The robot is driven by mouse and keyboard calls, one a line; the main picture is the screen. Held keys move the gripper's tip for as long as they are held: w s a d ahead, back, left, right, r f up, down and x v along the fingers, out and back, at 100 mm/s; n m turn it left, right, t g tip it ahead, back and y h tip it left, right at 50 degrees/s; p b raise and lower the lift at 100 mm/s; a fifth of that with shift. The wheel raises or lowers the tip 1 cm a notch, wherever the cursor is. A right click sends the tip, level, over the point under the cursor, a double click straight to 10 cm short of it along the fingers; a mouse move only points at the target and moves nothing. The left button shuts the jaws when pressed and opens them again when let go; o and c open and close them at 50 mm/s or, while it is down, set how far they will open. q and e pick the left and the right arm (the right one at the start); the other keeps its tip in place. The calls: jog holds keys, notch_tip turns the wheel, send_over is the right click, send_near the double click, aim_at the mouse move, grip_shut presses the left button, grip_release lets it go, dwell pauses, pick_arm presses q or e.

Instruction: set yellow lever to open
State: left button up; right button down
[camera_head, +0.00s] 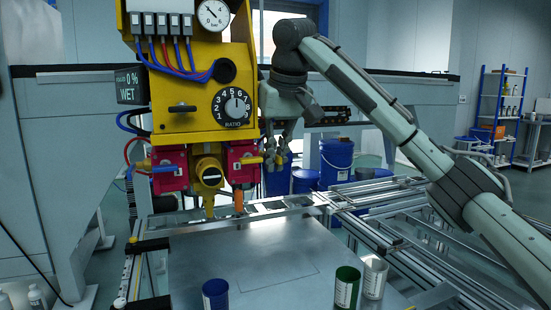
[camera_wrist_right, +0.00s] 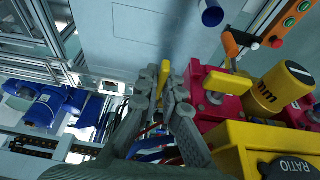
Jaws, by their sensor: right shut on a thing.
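The yellow lever (camera_head: 250,160) is on the right red valve block (camera_head: 240,175) of the yellow panel, lying about level and pointing right. In the wrist view the yellow lever (camera_wrist_right: 228,83) crosses the red block (camera_wrist_right: 205,100). My right gripper (camera_head: 275,150) is beside the lever's right end with its fingers pointing down. In the wrist view its fingers (camera_wrist_right: 164,85) are close together, with a yellow-orange piece between their tips. My left gripper is not in view.
A blue lever (camera_head: 163,169) is on the left red block. A yellow cylinder (camera_head: 207,174) and an orange nozzle (camera_head: 238,200) are close by. Blue (camera_head: 215,293), green (camera_head: 347,287) and white (camera_head: 375,277) cups stand on the grey table (camera_head: 260,250), whose middle is clear.

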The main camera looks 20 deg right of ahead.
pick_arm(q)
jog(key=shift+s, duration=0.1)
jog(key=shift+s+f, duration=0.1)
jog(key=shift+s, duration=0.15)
pick_arm(e)
jog(key=c, duration=1.9)
grip_release()
jog(key=shift+c, duration=0.2)
jog(key=shift+r, duration=0.15)
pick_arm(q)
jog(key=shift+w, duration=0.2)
pick_arm(e)
jog(key=v, duration=1.1)
jog(key=shift+r, duration=0.3)
jog(key=shift+s, duration=0.2)
